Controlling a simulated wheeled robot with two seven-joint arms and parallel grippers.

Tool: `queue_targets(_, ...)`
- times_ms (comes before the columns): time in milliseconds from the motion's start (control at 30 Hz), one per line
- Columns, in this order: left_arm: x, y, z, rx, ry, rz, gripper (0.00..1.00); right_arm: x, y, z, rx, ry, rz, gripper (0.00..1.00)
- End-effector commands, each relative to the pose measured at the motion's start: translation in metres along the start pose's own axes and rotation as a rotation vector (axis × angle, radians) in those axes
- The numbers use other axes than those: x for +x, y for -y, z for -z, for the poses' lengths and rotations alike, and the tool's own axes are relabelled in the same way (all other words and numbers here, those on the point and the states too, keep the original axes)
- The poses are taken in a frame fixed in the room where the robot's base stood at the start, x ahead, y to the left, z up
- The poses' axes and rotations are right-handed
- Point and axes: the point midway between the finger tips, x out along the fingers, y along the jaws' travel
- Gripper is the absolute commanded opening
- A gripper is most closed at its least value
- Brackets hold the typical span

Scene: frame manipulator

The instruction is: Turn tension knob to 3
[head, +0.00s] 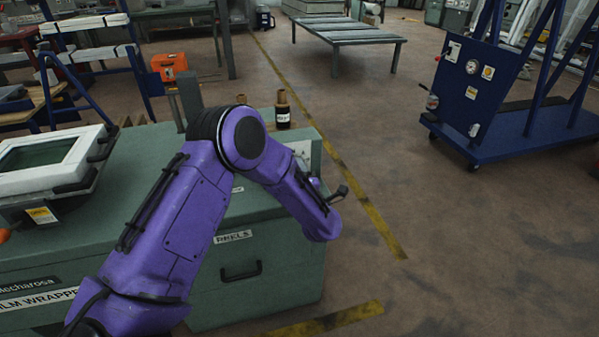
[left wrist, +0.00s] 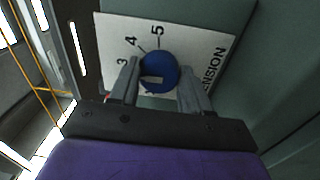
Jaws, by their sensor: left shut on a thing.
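The blue tension knob (left wrist: 160,68) sits on a white dial plate (left wrist: 208,40) in the left wrist view. The plate carries the numbers 3, 4 and 5 and part of the word TENSION. My left gripper (left wrist: 160,78) has one grey finger on each side of the knob and is shut on it. A pale patch shows on the knob's lower part; I cannot tell which number the knob points to. In the head view my purple arm hides the knob and the gripper's fingers. My right gripper is not in view.
The green film wrapper cabinet (head: 275,280) stands under my arm, with a framed screen (head: 45,155) at left and a dark spool (head: 282,112) on top. A blue wheeled frame (head: 470,95) stands at the right. The floor between is clear.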

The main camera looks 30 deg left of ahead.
Motion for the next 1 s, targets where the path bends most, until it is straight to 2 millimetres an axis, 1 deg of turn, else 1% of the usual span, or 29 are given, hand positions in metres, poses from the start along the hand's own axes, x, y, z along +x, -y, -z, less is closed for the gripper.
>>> queue_targets(433, 0.0, 0.002, 0.001, 0.01, -0.003, 0.002, 0.17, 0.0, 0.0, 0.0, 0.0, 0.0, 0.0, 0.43)
queue_targets(467, 0.0, 0.002, 0.001, 0.01, -0.003, 0.002, 0.53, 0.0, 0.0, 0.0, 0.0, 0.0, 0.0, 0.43)
queue_targets(500, 0.0, 0.001, 0.001, 0.01, -0.002, 0.002, 0.66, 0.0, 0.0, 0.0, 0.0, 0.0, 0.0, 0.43)
queue_targets(533, 0.0, 0.001, 0.001, 0.01, -0.002, 0.002, 0.73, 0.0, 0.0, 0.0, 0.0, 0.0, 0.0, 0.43)
queue_targets(833, -0.002, 0.001, -0.001, 0.009, 0.001, 0.001, 0.73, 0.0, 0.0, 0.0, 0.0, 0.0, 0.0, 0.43)
queue_targets(933, -0.015, 0.001, -0.002, 0.009, 0.005, 0.001, 0.73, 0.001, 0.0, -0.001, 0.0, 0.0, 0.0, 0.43)
queue_targets(1000, -0.03, 0.001, -0.001, 0.01, 0.006, 0.0, 0.73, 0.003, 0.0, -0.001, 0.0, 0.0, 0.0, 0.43)
